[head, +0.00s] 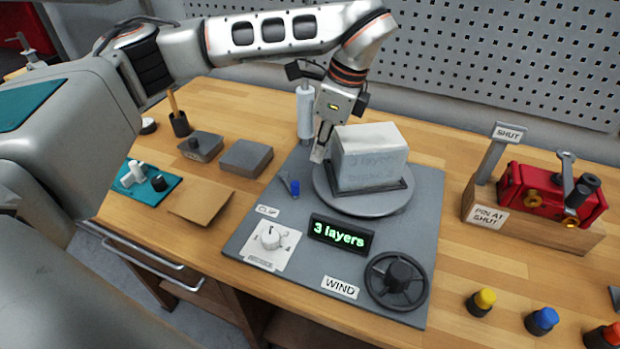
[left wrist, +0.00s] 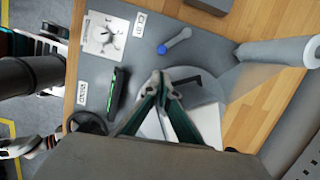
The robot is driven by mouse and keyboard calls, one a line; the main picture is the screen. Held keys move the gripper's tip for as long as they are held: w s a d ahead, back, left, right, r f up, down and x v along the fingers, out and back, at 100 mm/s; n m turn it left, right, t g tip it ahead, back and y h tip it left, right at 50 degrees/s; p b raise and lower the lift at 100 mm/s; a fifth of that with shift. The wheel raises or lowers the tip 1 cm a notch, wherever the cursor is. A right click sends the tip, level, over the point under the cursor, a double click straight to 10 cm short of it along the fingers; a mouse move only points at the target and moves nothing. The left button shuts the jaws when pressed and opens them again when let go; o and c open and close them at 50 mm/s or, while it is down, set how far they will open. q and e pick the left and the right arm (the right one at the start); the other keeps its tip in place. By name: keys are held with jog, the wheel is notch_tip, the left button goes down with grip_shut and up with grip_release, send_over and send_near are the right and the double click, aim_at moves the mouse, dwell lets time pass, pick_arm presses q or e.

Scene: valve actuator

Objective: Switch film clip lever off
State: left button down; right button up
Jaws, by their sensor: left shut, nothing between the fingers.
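The film clip lever (head: 291,186) is a small grey arm with a blue tip, on the grey base plate (head: 250,228) behind the CLIP label (head: 267,210). It also shows in the left wrist view (left wrist: 178,40), its blue knob towards the dial. My left gripper (head: 318,155) points down at the left side of the wrapped block (head: 370,155), behind and right of the lever. Its fingers (left wrist: 160,82) are shut and empty, apart from the lever. Whether they touch the block is unclear. My right gripper is not in view.
The block stands on a round turntable (head: 376,207). A film roll (head: 305,112) stands behind. A dial (head: 271,240), a display reading "3 layers" (head: 341,235) and a WIND handwheel (head: 397,282) are at the front. Grey blocks (head: 246,157) lie left; a red valve unit (head: 548,193) stands right.

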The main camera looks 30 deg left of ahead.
pick_arm(q)
jog(key=p+x, duration=0.1)
jog(key=x, duration=0.9)
jog(key=shift+w, duration=0.1)
dwell(0.3)
